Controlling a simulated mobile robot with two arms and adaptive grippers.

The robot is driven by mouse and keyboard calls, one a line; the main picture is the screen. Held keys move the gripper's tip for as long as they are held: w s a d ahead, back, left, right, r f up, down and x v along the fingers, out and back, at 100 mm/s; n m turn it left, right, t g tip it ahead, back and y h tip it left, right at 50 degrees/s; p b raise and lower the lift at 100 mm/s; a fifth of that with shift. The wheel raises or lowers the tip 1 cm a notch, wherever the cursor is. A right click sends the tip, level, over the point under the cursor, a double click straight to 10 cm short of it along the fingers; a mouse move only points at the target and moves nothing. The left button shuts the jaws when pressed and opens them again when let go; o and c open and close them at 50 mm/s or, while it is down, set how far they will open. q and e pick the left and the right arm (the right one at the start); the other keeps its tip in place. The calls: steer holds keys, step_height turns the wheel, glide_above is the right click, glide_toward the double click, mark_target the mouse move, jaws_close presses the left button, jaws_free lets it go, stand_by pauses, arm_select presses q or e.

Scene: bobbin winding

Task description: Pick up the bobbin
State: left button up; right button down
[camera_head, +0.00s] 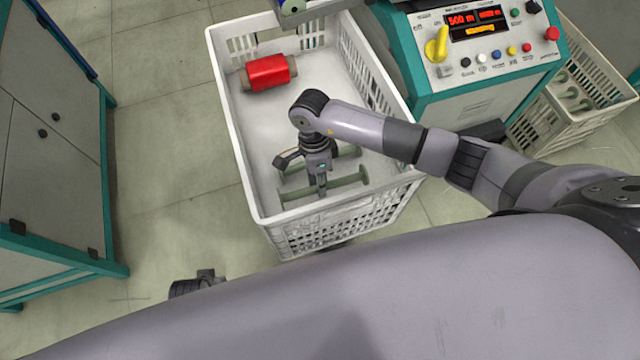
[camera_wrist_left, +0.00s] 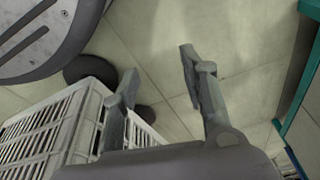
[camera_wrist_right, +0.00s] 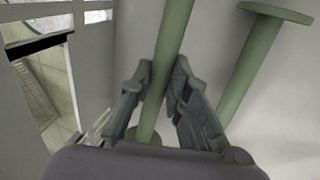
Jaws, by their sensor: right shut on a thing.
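Two empty green bobbins lie in the white crate (camera_head: 262,190). My right gripper (camera_head: 320,190) reaches down into the crate and is shut on the nearer green bobbin (camera_head: 346,182). In the right wrist view its fingers (camera_wrist_right: 160,95) close on the shaft of this bobbin (camera_wrist_right: 172,40). The other green bobbin (camera_wrist_right: 250,65) lies beside it, apart from the fingers; in the head view it is partly hidden behind the gripper. A red wound bobbin (camera_head: 268,73) lies at the crate's far end. My left gripper (camera_wrist_left: 155,75) is open and empty, outside the crate.
A teal machine with a control panel (camera_head: 480,45) stands right of the crate. A second crate (camera_head: 575,110) with several bobbins is at the far right. A grey cabinet (camera_head: 50,140) with teal edges stands at left. The floor between cabinet and crate is clear.

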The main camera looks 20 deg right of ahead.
arm_select(q)
steer(key=s+f+p, duration=0.2)
steer(key=s+f, duration=0.2)
steer(key=f, duration=0.2)
steer(key=shift+s+a+f+g, duration=0.3)
steer(key=shift+s+a+f, duration=0.05)
steer(key=shift+s+f, duration=0.05)
arm_select(e)
step_height(320, 180, up, 18)
